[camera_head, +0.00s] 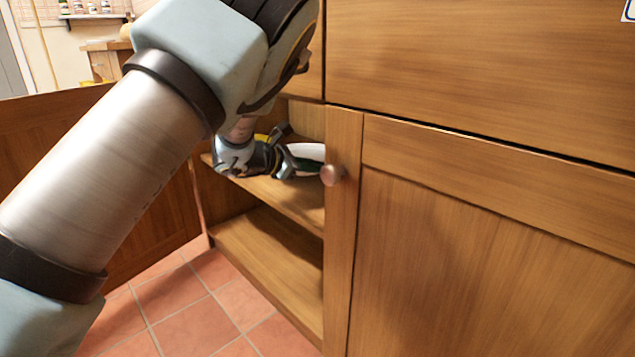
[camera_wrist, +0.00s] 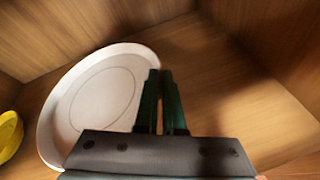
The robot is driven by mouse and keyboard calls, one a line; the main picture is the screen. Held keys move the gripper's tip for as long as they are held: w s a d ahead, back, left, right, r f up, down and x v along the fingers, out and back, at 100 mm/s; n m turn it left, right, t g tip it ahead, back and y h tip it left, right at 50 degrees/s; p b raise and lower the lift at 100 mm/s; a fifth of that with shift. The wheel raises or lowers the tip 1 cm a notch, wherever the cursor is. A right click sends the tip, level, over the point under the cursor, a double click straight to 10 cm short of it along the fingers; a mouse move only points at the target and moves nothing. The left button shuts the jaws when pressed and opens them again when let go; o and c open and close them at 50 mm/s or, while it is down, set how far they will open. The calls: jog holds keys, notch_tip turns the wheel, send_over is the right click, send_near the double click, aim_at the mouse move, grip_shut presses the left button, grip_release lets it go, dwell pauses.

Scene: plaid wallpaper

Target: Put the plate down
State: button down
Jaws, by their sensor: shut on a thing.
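A white plate (camera_wrist: 100,95) shows in the wrist view, left of and partly behind my fingers. My gripper (camera_wrist: 162,75) is shut on the plate at its right rim, with the green fingers close together. In the head view my gripper (camera_head: 287,163) reaches into an open wooden cabinet, just above its upper shelf (camera_head: 285,199). Only part of the white plate (camera_head: 308,152) shows there, cut off by the cabinet frame. I cannot tell whether the plate touches the shelf.
A yellow object (camera_wrist: 9,134) lies at the left edge of the wrist view. A lower shelf (camera_head: 268,262) is empty where visible. The open cabinet door (camera_head: 150,200) stands at the left, and a closed door with a round knob (camera_head: 333,175) is at the right.

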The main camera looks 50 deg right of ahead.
notch_tip(320, 180, down, 3)
jog(key=shift+r+b, duration=0.2)
jog(key=shift+b, duration=0.25)
jog(key=shift+d+f+b, duration=0.15)
jog(key=shift+f+b, duration=0.1)
jog(key=shift+b, duration=0.1)
jog(key=shift+r, duration=0.15)
jog(key=c, duration=1.4)
grip_release()
jog(key=shift+c, duration=0.2)
jog(key=o, duration=0.4)
